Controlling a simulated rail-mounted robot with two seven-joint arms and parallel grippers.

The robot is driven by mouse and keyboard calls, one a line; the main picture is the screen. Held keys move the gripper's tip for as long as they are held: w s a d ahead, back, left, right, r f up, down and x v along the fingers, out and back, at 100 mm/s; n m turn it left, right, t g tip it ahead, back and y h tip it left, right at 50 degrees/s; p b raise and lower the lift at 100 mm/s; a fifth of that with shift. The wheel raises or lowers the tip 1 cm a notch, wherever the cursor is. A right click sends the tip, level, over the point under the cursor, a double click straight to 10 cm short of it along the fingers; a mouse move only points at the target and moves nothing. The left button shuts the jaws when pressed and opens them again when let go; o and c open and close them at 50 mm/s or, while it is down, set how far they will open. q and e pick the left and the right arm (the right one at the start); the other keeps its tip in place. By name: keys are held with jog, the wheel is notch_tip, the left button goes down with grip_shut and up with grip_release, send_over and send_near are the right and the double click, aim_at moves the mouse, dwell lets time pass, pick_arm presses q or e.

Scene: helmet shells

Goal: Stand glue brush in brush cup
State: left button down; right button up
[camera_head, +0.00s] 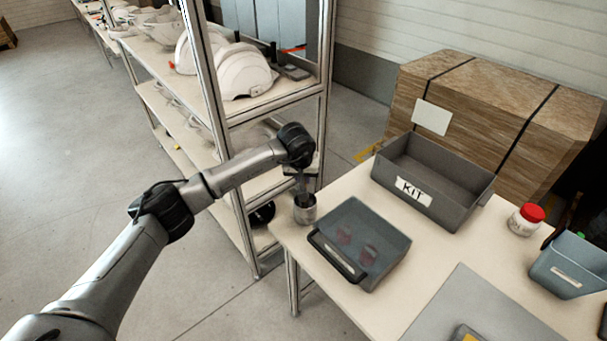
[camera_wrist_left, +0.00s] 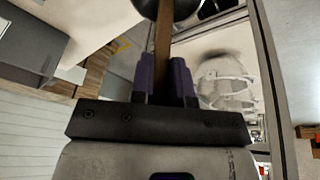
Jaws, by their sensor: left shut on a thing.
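The brush cup (camera_head: 305,211) is a small round metal cup at the table's left corner in the head view. My left gripper (camera_head: 302,186) points down right above the cup's mouth. In the left wrist view its two purple fingers (camera_wrist_left: 166,80) are shut on the brown wooden handle of the glue brush (camera_wrist_left: 162,42). The handle runs away from the fingers toward a rounded grey rim, likely the cup (camera_wrist_left: 168,8), at the top edge. The brush's lower end is hidden, so I cannot tell how deep it sits. My right gripper is not in view.
A grey tray with a clear lid (camera_head: 385,238) lies just right of the cup. Behind it stands the KIT bin (camera_head: 464,206). A red-lidded jar (camera_head: 525,219) and a blue-grey bin (camera_head: 570,264) stand farther right. A shelf rack with helmet shells (camera_head: 243,72) is close on the left.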

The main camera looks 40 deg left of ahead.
pick_arm(q)
jog(key=shift+f, duration=0.6)
jog(key=c, duration=1)
grip_release()
jog(key=shift+s+r, duration=0.1)
jog(key=shift+r, duration=0.3)
jog(key=p+v, duration=0.2)
jog(key=v, duration=1.1)
jog(key=shift+d, duration=0.1)
